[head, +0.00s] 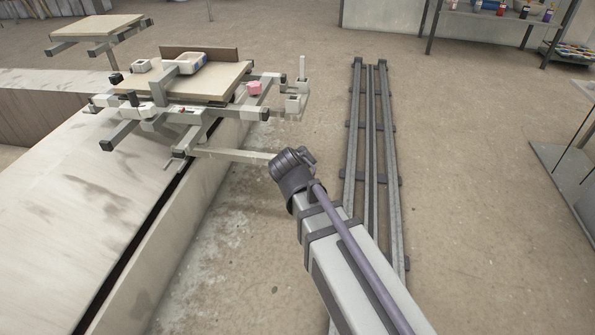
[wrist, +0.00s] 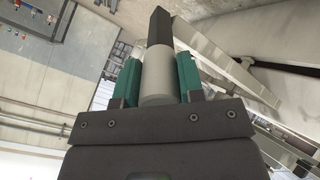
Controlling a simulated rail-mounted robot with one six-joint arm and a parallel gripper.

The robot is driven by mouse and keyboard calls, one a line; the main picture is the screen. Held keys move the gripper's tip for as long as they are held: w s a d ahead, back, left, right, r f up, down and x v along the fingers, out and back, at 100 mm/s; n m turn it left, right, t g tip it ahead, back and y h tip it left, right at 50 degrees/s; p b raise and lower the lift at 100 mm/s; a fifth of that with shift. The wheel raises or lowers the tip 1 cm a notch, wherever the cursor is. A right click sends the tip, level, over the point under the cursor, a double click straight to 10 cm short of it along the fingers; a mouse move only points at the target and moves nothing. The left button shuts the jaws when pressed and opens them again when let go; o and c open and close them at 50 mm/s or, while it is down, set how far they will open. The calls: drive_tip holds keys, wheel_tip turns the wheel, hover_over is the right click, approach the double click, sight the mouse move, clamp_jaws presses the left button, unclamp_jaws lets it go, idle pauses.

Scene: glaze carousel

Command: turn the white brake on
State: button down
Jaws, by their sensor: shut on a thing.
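In the wrist view, my gripper (wrist: 158,78) has two teal fingers, one on each side of a pale grey-white cylinder that looks like the grip of the white brake (wrist: 157,82). The fingers are shut on it. A dark, square-edged bar (wrist: 159,27) continues from its far end. In the head view, my arm reaches up-left to the floor side of the carousel; its dark joint hides the fingers and grip. I cannot tell the brake's on or off position.
The carousel frame (head: 162,107) carries a board (head: 215,88), small pale blocks and a pink piece (head: 254,88). An upright white post (head: 302,68) stands at its right side. Floor rails (head: 372,125) run along the right. A pale trough wall (head: 190,240) lies left of my arm.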

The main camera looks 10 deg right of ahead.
idle(0.4)
drive_tip(key=c, duration=0.7)
unclamp_jaws()
